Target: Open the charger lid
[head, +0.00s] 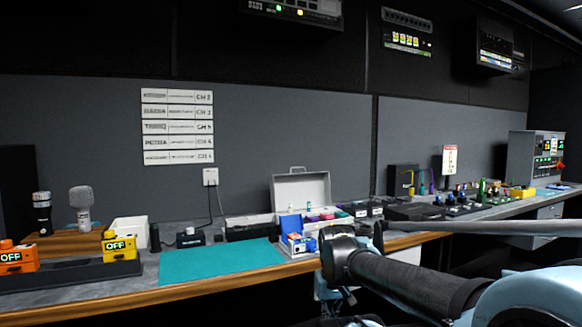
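I cannot tell for certain which thing is the charger. A low dark box (251,229) sits on the worktop at the back, behind the teal mat. A small dark unit (190,238) stands left of it, below a wall outlet (210,177) with a cable. A grey case (301,190) with a handle has its lid raised, with coloured items in front of it. My arm reaches in from the lower right. Its wrist is at the worktop's front edge, right of the mat. My gripper (338,294) is partly hidden there and its fingers are not clear.
The teal mat (218,262) is bare. Orange and yellow OFF-marked boxes, a white bin (130,230) and microphones stand at left. A small blue-and-white box (299,243) sits near the front edge by my wrist. Several small devices crowd the right worktop.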

